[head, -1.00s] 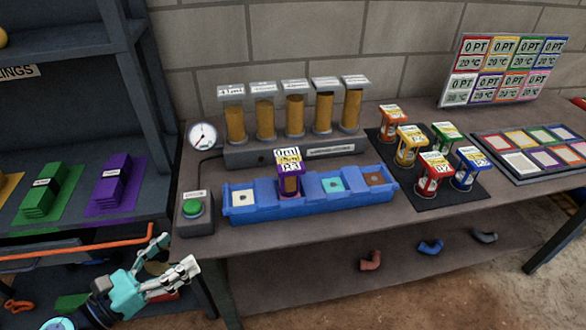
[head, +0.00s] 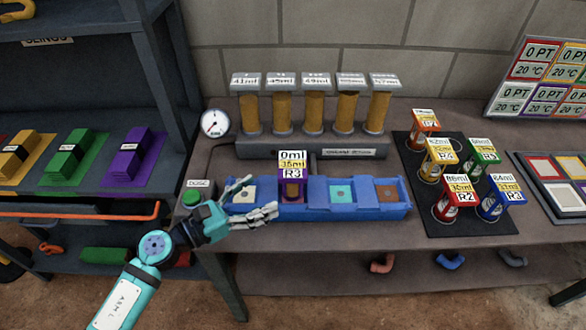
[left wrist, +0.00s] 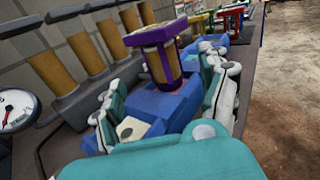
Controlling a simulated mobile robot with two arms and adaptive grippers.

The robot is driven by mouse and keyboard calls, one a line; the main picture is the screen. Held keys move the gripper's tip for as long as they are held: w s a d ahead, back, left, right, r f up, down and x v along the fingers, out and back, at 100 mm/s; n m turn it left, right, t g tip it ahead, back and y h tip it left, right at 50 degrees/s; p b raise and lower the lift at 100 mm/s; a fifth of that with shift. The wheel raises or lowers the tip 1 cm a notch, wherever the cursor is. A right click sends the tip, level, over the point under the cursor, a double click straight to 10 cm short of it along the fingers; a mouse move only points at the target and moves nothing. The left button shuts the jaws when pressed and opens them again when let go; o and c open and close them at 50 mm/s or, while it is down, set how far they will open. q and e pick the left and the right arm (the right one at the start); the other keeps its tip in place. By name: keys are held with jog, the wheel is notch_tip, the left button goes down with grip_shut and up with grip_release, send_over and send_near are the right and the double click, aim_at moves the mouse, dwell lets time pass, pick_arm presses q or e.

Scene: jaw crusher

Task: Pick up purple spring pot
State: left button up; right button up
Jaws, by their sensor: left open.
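The purple spring pot (head: 292,190) stands upright in the blue tray (head: 362,213), in the second slot from the left. It carries a label reading 0ml, 35ml, R3. In the left wrist view the pot (left wrist: 160,60) shows a purple rim and base with an amber body, ahead of the fingers. My left gripper (head: 262,198) is open and empty, over the left end of the tray and to the left of the pot. In the left wrist view its fingers (left wrist: 165,100) stand apart, with the pot beyond and between them. My right gripper is not in view.
Several amber cylinders (head: 313,112) stand on a grey base behind the tray. A gauge (head: 215,123) and a green button box (head: 193,197) are at the left. Several coloured pots stand on a black mat (head: 420,190) at the right. The table between tray and mat is clear.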

aim_at(292, 176)
pick_arm(q)
jog(key=x, duration=0.3)
jog(key=shift+w+d+r+p, duration=0.1)
jog(key=shift+d+p, duration=0.1)
jog(key=shift+p, duration=0.15)
jog(key=shift+w+d, duration=0.3)
jog(key=shift+d, duration=0.1)
jog(key=shift+w+d+p, duration=0.15)
jog(key=shift+d+p, duration=0.1)
jog(key=shift+p, duration=0.1)
jog(key=p+x, duration=0.1)
jog(key=x, duration=0.2)
jog(key=shift+w+d, duration=0.2)
jog(key=shift+d, duration=0.1)
jog(key=shift+w+d+p, duration=0.25)
jog(key=shift+d+p, duration=0.05)
jog(key=shift+d, duration=0.05)
jog(key=shift+a, duration=0.1)
jog(key=c, duration=1.4)
jog(key=shift+c, duration=0.3)
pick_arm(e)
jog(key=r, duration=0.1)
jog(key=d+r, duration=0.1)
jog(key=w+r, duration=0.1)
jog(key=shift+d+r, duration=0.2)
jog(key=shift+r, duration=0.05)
